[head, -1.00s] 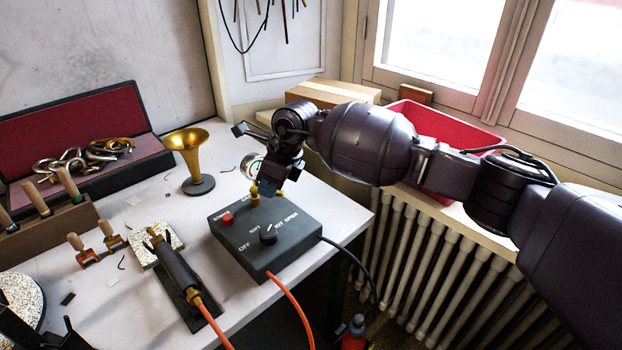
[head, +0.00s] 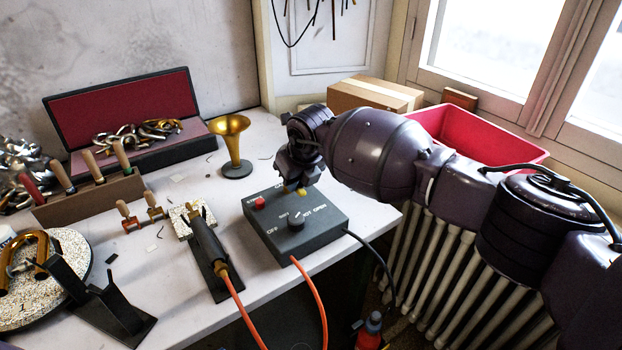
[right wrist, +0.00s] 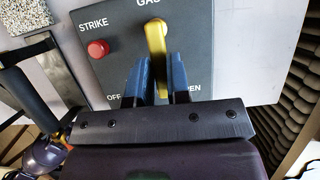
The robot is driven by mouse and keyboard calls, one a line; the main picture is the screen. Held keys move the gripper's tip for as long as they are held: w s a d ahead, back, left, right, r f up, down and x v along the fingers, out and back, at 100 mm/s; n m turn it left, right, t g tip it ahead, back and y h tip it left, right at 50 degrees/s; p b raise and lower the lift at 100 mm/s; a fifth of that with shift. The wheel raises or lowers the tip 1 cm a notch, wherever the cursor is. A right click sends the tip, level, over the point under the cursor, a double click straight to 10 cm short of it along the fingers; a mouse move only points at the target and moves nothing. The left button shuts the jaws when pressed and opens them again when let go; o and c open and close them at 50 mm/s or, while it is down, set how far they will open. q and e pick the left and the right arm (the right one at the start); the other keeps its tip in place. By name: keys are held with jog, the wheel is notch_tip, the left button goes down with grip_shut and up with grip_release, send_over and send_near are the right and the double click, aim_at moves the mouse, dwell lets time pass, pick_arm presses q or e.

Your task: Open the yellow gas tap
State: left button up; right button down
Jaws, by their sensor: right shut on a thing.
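The yellow gas tap (right wrist: 156,48) is a short lever on the dark grey control box (head: 268,232). In the right wrist view it runs down from under the "GAS" label, with its lower end between the blue fingers of my right gripper (right wrist: 161,82). That end lies between the "OFF" and "OPEN" labels and is partly hidden. My right gripper (head: 295,184) is shut on the tap. In the head view only a small yellow part (head: 301,191) shows below the wrist. My left gripper is not in view.
A radiator (head: 440,265) and red bin (head: 500,150) are to the right.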

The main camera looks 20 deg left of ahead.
aim_at(301, 190)
dwell(0.4)
jog(key=c, duration=1.1)
grip_release()
jog(key=p+v, duration=0.2)
jog(key=v, duration=0.4)
jog(key=shift+r, duration=0.1)
jog(key=shift+p+v, duration=0.35)
jog(key=shift+v, duration=1.95)
jog(key=shift+d, duration=0.1)
